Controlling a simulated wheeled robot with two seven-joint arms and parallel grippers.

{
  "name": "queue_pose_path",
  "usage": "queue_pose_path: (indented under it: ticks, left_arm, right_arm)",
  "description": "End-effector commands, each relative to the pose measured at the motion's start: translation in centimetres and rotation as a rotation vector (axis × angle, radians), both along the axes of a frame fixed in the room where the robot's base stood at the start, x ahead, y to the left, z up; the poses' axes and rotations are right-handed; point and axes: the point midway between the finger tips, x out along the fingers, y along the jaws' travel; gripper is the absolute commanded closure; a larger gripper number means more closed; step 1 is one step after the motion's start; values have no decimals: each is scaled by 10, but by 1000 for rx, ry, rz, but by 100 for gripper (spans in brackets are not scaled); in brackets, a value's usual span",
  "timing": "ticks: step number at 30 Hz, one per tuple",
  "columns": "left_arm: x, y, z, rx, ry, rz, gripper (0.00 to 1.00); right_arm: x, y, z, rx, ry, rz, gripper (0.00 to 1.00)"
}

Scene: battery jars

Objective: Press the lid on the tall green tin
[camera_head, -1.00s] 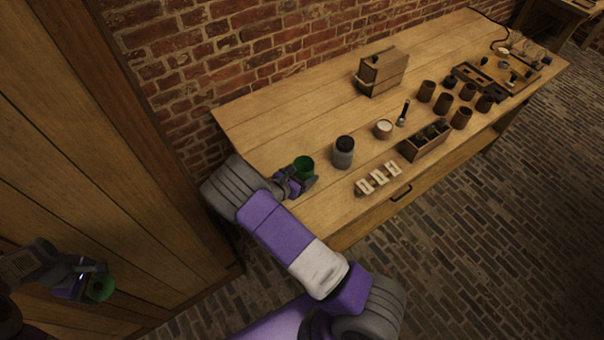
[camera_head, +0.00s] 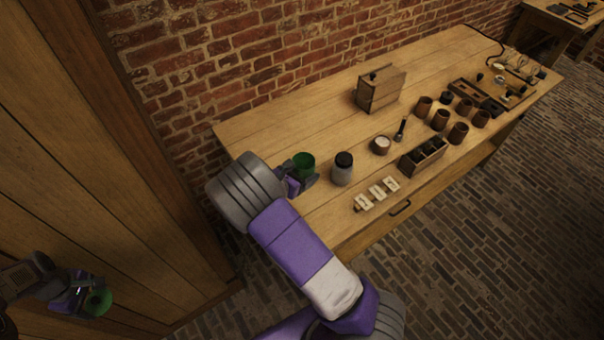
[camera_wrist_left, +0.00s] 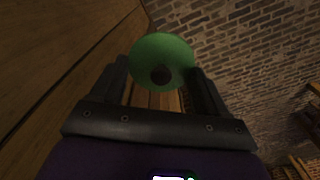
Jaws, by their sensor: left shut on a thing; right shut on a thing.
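The tall green tin (camera_head: 303,165) stands at the near left part of the workbench, its top open and dark inside. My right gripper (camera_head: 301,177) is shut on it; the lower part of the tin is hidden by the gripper. My left gripper (camera_head: 88,297) is off the bench at the lower left, in front of the wooden panel. It is shut on the green lid (camera_head: 98,302), a round disc with a dark knob. In the left wrist view the lid (camera_wrist_left: 160,52) sits between the two fingers.
A grey jar with a dark top (camera_head: 342,172) stands just right of the tin. White labelled pieces (camera_head: 377,194), a wooden box with dark compartments (camera_head: 424,155), a white-topped pot (camera_head: 381,145) and a wooden case (camera_head: 380,89) stand further right. The bench behind the tin is clear.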

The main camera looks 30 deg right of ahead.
Motion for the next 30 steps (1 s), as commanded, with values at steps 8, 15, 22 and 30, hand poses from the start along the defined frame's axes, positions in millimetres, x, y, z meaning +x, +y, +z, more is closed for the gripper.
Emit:
queue_pose_path:
  ticks: [8,15,22,30]
  left_arm:
    - [0,0,0,0,0,0,54]
    - [0,0,0,0,0,0,54]
    - [0,0,0,0,0,-1,54]
    - [4,-37,0,-6,0,-181,54]
  right_arm:
    - [0,0,0,0,-1,0,48]
    - [0,0,0,0,-1,0,79]
    - [0,0,0,0,-1,1,79]
    - [2,13,23,5,-4,135,79]
